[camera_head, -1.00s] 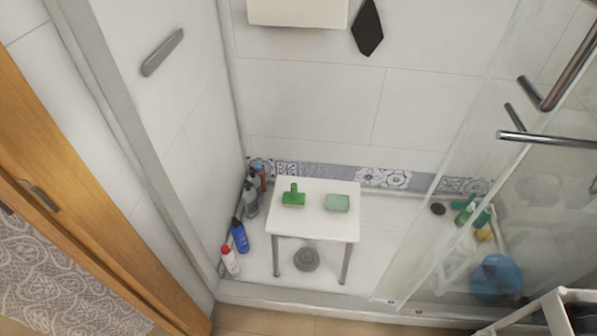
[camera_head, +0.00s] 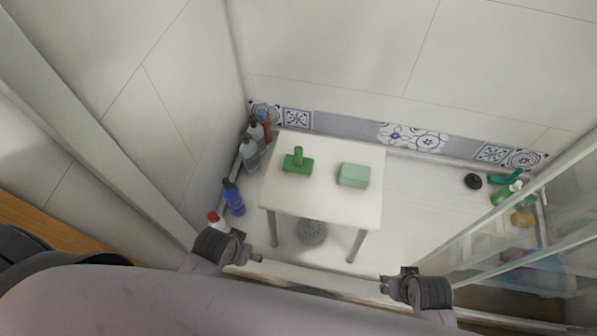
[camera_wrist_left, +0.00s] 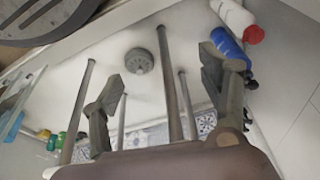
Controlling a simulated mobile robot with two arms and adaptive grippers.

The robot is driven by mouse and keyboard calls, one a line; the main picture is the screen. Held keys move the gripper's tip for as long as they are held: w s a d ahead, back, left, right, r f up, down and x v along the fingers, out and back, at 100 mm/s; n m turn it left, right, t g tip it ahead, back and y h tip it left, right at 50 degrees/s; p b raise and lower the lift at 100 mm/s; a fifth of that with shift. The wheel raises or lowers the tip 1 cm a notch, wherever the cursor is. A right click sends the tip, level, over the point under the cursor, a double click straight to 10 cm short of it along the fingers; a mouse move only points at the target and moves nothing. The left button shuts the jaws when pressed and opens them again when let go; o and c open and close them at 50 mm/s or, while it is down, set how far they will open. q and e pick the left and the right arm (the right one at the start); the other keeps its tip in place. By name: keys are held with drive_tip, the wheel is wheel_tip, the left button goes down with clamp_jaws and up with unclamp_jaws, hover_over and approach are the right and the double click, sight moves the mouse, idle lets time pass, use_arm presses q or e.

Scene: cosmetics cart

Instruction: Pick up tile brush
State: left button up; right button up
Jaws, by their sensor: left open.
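The tile brush (camera_head: 298,163) is green with an upright handle and lies on the left part of the white stool (camera_head: 320,205). A pale green sponge (camera_head: 354,175) lies to its right on the stool. My left gripper (camera_head: 245,252) is in front of the stool, low at the left, apart from the brush. In the left wrist view my left gripper (camera_wrist_left: 168,95) has its fingers spread, with stool legs beyond them and nothing held. The brush is not visible there. My right gripper (camera_head: 395,285) is at the lower right, apart from the stool; its finger opening is unclear.
A blue bottle (camera_head: 233,197) and a red-capped bottle (camera_head: 215,219) stand left of the stool; grey bottles (camera_head: 249,152) stand behind them. A round drain (camera_head: 311,232) is under the stool. The glass door (camera_head: 520,225) stands at the right. The stool's front top is clear.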

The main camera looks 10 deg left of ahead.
drive_tip(key=w+b+v, duration=0.2)
drive_tip(key=b+v, duration=0.3)
drive_tip(key=v, duration=0.2)
use_arm(q)
drive_tip(key=w+d+r+m+h, duration=0.4)
drive_tip(key=w+d+r+m, duration=0.6)
drive_tip(key=w+d+r, duration=0.5)
drive_tip(key=m+g+y, duration=0.3)
drive_tip(key=m+y, duration=0.1)
drive_tip(key=m, duration=0.2)
approach(299, 148)
use_arm(e)
drive_tip(key=s+f+x, duration=0.1)
drive_tip(key=s+x, duration=0.2)
drive_tip(key=x, duration=0.8)
use_arm(q)
wheel_tip(299, 148, down, 10)
drive_tip(key=b, duration=0.3)
drive_tip(key=shift+s+d, duration=0.15)
wheel_tip(299, 148, down, 5)
drive_tip(key=shift+s+d+b, duration=0.1)
drive_tip(key=shift+s+b, duration=0.05)
drive_tip(key=shift+b, duration=0.8)
use_arm(e)
drive_tip(key=w+v, duration=0.2)
drive_tip(key=v, duration=0.7)
drive_tip(key=shift+s+d+r+t, duration=0.15)
drive_tip(key=shift+s+r+t, duration=0.15)
drive_tip(key=shift+s+r, duration=0.15)
